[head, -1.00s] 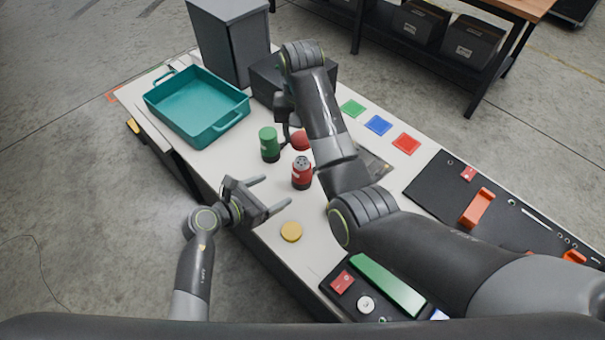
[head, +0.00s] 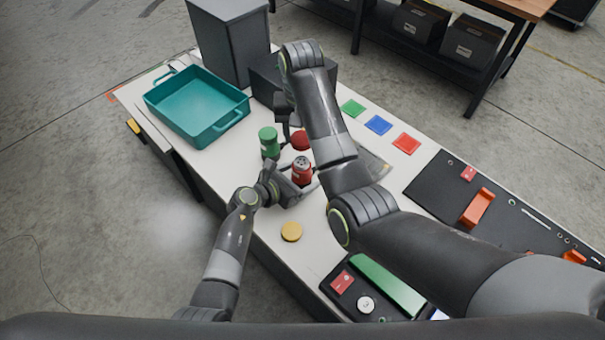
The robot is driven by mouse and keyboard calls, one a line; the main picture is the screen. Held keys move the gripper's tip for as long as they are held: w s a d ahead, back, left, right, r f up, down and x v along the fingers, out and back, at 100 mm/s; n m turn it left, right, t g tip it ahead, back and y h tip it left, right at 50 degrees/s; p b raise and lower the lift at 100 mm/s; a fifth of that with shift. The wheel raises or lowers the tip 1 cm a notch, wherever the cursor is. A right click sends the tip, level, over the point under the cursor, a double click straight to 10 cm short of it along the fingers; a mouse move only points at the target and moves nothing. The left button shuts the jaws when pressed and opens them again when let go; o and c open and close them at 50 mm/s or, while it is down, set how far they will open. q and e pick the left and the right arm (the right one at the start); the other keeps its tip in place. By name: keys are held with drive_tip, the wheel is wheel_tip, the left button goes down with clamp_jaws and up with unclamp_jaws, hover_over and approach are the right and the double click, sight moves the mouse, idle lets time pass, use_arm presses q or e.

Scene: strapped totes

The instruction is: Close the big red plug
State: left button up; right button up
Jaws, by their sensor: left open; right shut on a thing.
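The red plug (head: 302,174) stands upright on the white table, its grey top with dark holes uncovered. My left gripper (head: 299,187) is open, with its fingers on either side of the plug's lower body; I cannot tell whether they touch it. A round red cap (head: 300,140) is just behind the plug, apart from its top. My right gripper (head: 291,136) is shut on the red cap; its fingers are partly hidden by my own arm. A green capped cylinder (head: 268,141) stands upright to the left of the cap.
A yellow disc (head: 291,232) lies in front of the plug. A teal tray (head: 160,104) and a grey bin (head: 232,50) stand at the back left. Green, blue and red squares (head: 406,143) lie right of my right arm. A black panel (head: 440,185) is farther right.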

use_arm(q)
drive_tip(key=shift+w+d+f, duration=0.15)
drive_tip(key=shift+w+d, duration=0.1)
drive_tip(key=shift+d, duration=0.05)
drive_tip(key=shift+c, duration=0.5)
drive_tip(key=c, duration=1.4)
use_arm(e)
hover_over(302, 161)
drive_tip(key=shift+f, duration=2.45)
drive_tip(key=shift+f, duration=0.9)
drive_tip(key=shift+f, duration=0.5)
